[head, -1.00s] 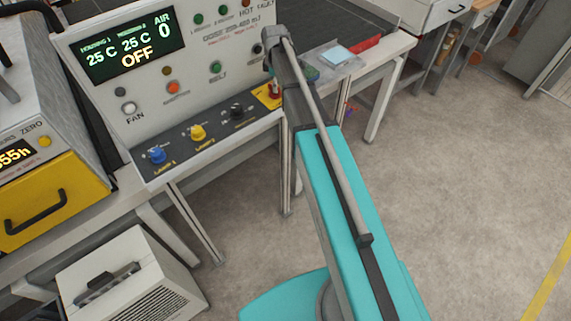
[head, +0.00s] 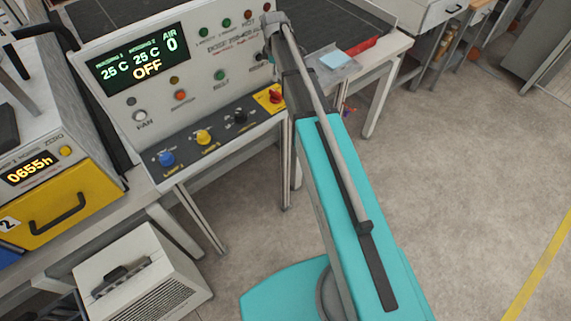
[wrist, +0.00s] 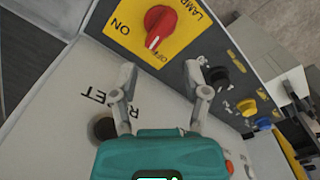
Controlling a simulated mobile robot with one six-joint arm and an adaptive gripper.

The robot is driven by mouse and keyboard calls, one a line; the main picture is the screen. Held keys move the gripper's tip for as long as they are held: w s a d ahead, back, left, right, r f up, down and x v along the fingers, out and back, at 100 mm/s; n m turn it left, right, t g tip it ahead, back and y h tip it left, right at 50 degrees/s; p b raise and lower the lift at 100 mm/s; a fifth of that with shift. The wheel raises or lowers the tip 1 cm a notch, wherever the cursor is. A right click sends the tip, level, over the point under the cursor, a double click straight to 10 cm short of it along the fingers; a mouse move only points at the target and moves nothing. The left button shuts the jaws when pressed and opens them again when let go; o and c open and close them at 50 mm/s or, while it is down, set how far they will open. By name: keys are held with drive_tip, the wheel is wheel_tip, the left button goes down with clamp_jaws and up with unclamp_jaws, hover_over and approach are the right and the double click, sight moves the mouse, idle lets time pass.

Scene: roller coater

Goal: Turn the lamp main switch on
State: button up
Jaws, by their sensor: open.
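The lamp main switch is a red rotary knob (wrist: 160,24) on a yellow plate (wrist: 125,32) marked ON and OFF. In the wrist view its white pointer line points toward the OFF mark. The knob also shows in the head view (head: 275,96), at the right end of the panel's dark lower strip. My gripper (wrist: 162,72) is open and empty. Its two fingers are spread in front of the panel, below the knob in the wrist view and apart from it. In the head view the gripper's fingers are hidden or cannot be made out.
Black (head: 239,116), yellow (head: 203,137) and blue (head: 166,159) knobs sit along the same strip. A black button (wrist: 103,128) marked RESET lies left of my gripper in the wrist view. The display (head: 138,58) reads OFF. Open floor (head: 470,180) lies to the right.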

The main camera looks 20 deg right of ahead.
drive_tip(key=shift+r+p, duration=1.75)
drive_tip(key=shift+r, duration=0.35)
drive_tip(key=s+a+f+m+b, duration=0.2)
drive_tip(key=s+f+m+b, duration=0.4)
drive_tip(key=s+f+b, duration=0.6)
drive_tip(key=s+a+f+m+b, duration=0.1)
drive_tip(key=s+f+m+b, duration=0.5)
drive_tip(key=s+f+b, duration=0.7)
wheel_tip(320, 180, down, 2)
drive_tip(key=shift+s+a+f+m+b, duration=0.25)
drive_tip(key=shift+a+m+b, duration=0.15)
drive_tip(key=shift+b, duration=0.85)
drive_tip(key=shift+s, duration=0.1)
drive_tip(key=shift+s+m, duration=0.4)
drive_tip(key=shift+s, duration=0.2)
drive_tip(key=shift+r, duration=0.1)
drive_tip(key=w+d+r+n+p, duration=0.2)
drive_tip(key=w+r+n+p, duration=1.1)
drive_tip(key=w+r+p, duration=1.4)
drive_tip(key=shift+w+n, duration=0.3)
drive_tip(key=shift+w, duration=0.1)
